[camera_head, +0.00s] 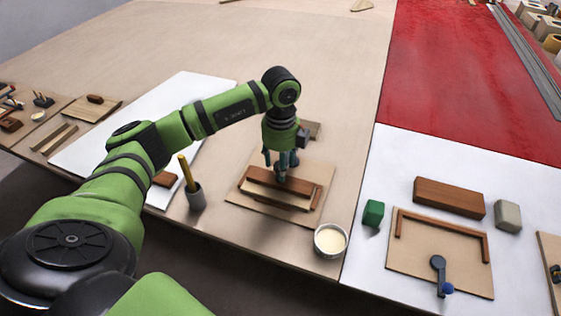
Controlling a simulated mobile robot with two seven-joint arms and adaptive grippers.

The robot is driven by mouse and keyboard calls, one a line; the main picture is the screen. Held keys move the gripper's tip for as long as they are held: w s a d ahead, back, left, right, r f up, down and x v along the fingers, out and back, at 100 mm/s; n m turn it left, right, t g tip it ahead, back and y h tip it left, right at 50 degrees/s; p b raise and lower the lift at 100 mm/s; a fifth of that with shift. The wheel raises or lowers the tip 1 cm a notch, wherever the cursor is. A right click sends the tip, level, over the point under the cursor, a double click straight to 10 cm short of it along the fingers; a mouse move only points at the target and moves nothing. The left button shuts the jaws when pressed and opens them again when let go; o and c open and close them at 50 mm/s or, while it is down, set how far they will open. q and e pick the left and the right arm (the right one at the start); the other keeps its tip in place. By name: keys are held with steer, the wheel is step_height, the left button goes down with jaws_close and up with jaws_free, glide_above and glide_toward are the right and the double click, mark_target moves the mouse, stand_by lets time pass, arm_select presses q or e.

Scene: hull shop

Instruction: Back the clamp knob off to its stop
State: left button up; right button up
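My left gripper (281,160) points down over a wooden fixture board (250,205) at the middle of the bench. The board carries a reddish-brown wooden block (272,186) and a brown corner fence. A dark blue-grey part (282,172) shows just under the gripper, against the block. It looks like part of a clamp, but its knob is hidden by the gripper. I cannot tell whether the fingers are shut on it. My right gripper is not in view.
At right, a similar board (415,262) carries a dark lever with a blue knob (447,288). A green block (373,212) lies beside it.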

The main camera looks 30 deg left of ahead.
arm_select(q)
step_height(320, 180, up, 12)
stand_by(0.6)
stand_by(0.4)
